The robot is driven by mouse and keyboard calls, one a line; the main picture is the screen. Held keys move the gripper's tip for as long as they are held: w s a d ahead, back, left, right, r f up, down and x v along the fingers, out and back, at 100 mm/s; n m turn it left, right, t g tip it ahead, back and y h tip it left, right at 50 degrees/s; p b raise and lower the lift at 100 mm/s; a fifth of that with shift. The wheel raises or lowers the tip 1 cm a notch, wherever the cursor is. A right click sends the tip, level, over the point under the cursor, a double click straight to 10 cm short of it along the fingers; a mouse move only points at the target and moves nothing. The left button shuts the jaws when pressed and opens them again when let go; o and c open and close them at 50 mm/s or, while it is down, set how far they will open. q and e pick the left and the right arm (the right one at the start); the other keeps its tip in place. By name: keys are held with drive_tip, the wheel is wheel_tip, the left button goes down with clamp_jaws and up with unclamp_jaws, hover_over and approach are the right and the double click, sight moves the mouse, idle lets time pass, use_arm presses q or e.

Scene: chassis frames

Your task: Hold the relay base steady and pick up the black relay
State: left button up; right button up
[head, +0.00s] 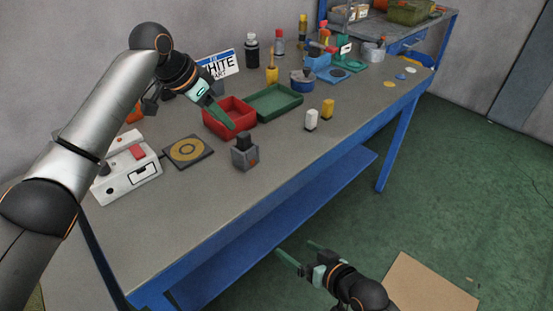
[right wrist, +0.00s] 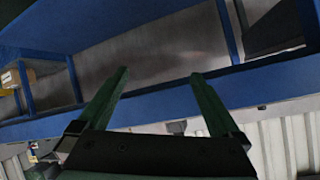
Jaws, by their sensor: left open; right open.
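The relay base (head: 245,158) is a grey block with a small orange mark, standing upright on the workbench near its front edge. The black relay (head: 244,141) sits on top of it; how deep it sits I cannot tell. My left gripper (head: 222,114) is open and empty, pointing down over the red tray, behind and left of the relay base and apart from it. My right gripper (head: 296,251) is open and empty, low in front of the bench and well away from the relay. Its two green fingers also show spread in the right wrist view (right wrist: 160,74).
A red tray (head: 211,123) and green tray (head: 290,106) lie behind the relay base. White (head: 311,119) and yellow (head: 328,108) blocks stand right. Bench surface before the base is clear.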

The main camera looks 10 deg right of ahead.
drive_tip(key=w+a+r+n+y, duration=0.1)
drive_tip(key=w+a+r+y, duration=0.35)
drive_tip(key=w+r, duration=0.75)
drive_tip(key=n+h, duration=0.1)
drive_tip(key=n, duration=0.5)
approach(252, 157)
drive_tip(key=shift+w+a+r+g, duration=0.15)
drive_tip(key=shift+w+r+g, duration=0.05)
drive_tip(key=shift+w+g, duration=0.1)
drive_tip(key=x, duration=1.2)
drive_tip(key=shift+w+f, duration=0.1)
drive_tip(key=shift+f, duration=0.1)
drive_tip(key=shift+h, duration=0.25)
drive_tip(key=c, duration=1.5)
drive_tip(key=shift+o, duration=0.2)
